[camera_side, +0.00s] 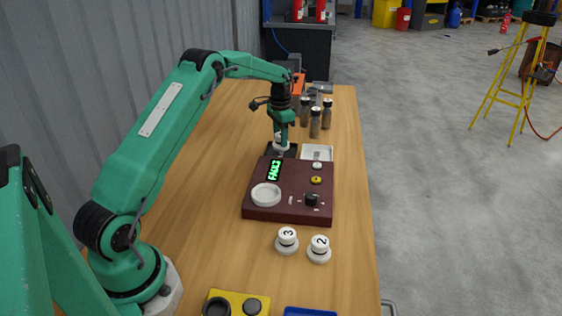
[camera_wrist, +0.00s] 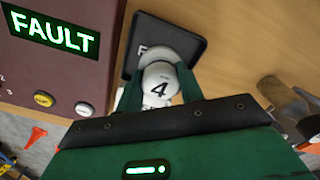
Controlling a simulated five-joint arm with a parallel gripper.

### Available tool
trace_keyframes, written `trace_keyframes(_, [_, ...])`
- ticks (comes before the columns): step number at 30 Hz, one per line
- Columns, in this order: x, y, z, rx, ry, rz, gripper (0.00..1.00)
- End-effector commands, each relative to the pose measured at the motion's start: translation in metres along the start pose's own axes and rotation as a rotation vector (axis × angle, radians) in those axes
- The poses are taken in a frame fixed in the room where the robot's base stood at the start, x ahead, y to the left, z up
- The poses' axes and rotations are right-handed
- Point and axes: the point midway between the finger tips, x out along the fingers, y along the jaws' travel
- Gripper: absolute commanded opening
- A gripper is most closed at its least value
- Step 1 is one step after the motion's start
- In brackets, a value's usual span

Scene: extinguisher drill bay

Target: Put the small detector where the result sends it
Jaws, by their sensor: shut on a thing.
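My gripper (camera_side: 281,132) is shut on a small white detector (camera_wrist: 158,80) marked 4, which also shows in the side view (camera_side: 280,144). The detector is at the black tray (camera_wrist: 192,47), low over it or in it; I cannot tell whether it touches the floor. The tray's label starts with F, and the detector hides the rest. The black tray also shows in the side view (camera_side: 293,149). The dark red tester (camera_side: 255,207) has a lit green display (camera_side: 275,170) reading FAULT, also clear in the wrist view (camera_wrist: 50,32). Its round white seat (camera_side: 266,194) is empty.
A white tray (camera_side: 325,150) stands right of the black one. Several dark bottles (camera_side: 315,125) stand behind. Detectors 3 (camera_side: 287,238) and 2 (camera_side: 319,249) stand in front of the tester. A yellow block (camera_side: 228,295) and a blue tray (camera_side: 310,311) are at the near edge.

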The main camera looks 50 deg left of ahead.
Motion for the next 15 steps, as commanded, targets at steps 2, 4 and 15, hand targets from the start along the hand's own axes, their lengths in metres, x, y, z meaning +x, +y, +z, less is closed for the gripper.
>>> trace_keyframes(2, [0.010, 0.000, 0.000, 0.000, -0.002, 0.001, 0.09])
trace_keyframes(4, [0.018, 0.000, 0.000, 0.000, -0.001, 0.001, 0.09])
trace_keyframes(15, [0.025, 0.000, 0.000, 0.000, 0.000, 0.000, 0.09])
